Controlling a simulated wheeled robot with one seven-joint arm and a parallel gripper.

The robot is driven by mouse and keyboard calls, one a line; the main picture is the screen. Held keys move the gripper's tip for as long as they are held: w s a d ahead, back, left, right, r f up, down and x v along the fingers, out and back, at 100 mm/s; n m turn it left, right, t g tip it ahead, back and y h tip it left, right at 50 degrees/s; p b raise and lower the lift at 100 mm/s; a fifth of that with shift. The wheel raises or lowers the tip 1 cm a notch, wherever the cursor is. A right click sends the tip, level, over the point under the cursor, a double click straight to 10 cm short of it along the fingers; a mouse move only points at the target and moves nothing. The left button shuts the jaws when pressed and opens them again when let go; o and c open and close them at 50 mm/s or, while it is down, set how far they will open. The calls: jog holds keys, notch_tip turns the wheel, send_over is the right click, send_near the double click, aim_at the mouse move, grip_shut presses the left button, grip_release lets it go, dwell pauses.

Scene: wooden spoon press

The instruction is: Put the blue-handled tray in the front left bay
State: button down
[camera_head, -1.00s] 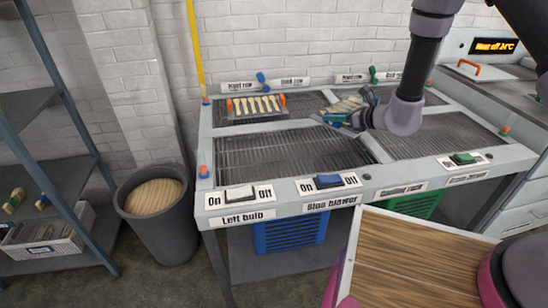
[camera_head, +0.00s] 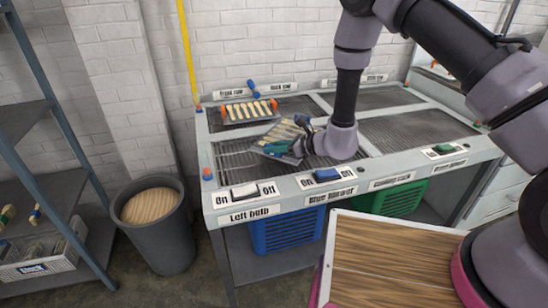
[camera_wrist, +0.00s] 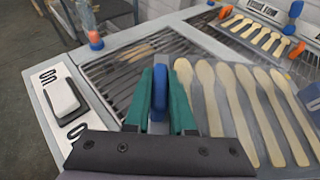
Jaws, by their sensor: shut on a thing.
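The blue-handled tray (camera_head: 268,149) carries several wooden spoons and shows in the head view over the right part of the front left bay (camera_head: 232,156). My gripper (camera_head: 300,146) is shut on its blue handle, which shows between my teal fingers in the wrist view (camera_wrist: 160,88). The tray looks slightly tilted in the head view. Whether its underside touches the bay's grille is hidden. The grille shows bare left of the tray in the wrist view (camera_wrist: 135,60).
An orange-handled tray (camera_head: 225,114) of spoons sits in the back left bay. The right bays (camera_head: 405,130) look empty. A white switch (camera_head: 245,190) and a blue switch (camera_head: 327,175) line the front edge. A bin (camera_head: 177,250) stands left of the table.

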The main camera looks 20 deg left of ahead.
aim_at(274, 157)
jog(key=shift+f, duration=2.05)
jog(key=c, duration=0.8)
grip_release()
jog(key=shift+o, duration=0.2)
jog(key=v, duration=1.2)
